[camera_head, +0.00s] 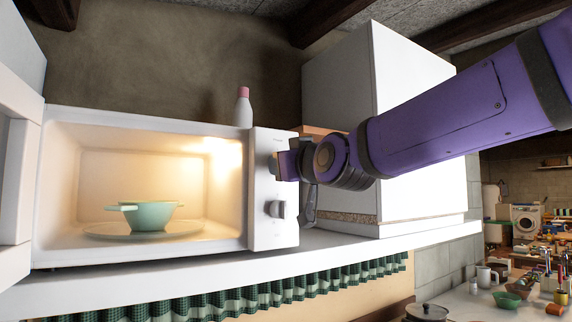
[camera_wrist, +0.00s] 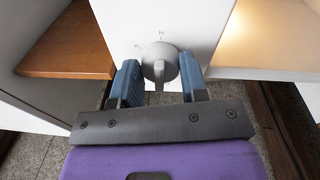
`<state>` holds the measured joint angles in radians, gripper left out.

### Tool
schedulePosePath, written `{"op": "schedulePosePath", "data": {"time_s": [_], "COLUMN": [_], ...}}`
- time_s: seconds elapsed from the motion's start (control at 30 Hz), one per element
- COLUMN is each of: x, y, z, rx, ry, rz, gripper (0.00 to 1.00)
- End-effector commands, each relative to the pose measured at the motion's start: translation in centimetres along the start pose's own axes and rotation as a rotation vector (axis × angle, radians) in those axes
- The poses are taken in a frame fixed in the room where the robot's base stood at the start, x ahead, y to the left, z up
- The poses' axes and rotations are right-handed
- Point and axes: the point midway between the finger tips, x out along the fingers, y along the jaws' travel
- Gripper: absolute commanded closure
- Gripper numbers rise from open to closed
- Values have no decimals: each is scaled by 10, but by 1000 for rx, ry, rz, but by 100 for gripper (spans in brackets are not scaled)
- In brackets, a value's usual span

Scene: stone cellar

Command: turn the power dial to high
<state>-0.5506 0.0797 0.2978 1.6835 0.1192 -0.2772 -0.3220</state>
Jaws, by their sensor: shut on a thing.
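The white microwave (camera_head: 262,229) stands on a shelf, its door open and its inside lit. In the wrist view the power dial (camera_wrist: 160,62), a round grey knob with a raised bar, is on the white panel. An H mark (camera_wrist: 162,34) and another, less clear mark show around it. The bar lies nearly vertical in that view; which end points is unclear. My gripper (camera_wrist: 158,78) is shut on this dial with a blue finger on each side. In the head view my gripper (camera_head: 286,164) is at the upper panel and hides the dial.
A second knob (camera_head: 277,209) sits lower on the panel. A green bowl (camera_head: 150,215) rests on the turntable (camera_head: 100,231) inside. A white bottle with a pink cap (camera_head: 243,107) stands on top. A white cabinet (camera_head: 345,75) stands close on the right, near my arm.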

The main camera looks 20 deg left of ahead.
Motion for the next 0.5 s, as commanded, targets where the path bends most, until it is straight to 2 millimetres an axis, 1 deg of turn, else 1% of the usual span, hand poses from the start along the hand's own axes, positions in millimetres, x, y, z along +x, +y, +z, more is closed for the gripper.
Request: {"op": "schedulePosePath", "data": {"time_s": [0.03, 0.07, 0.1, 0.17, 0.5], "x": [0, 0, 0, 0, -2], "y": [0, 0, 0, 0, 0], "z": [2, 2, 2, 2, 0], "rx": [1, 1, 1, 1, 0], "ry": [-4, -4, -4, -3, 0], "rz": [-1, -1, -1, -1, 0], "gripper": [83, 57, 48, 34, 34]}}
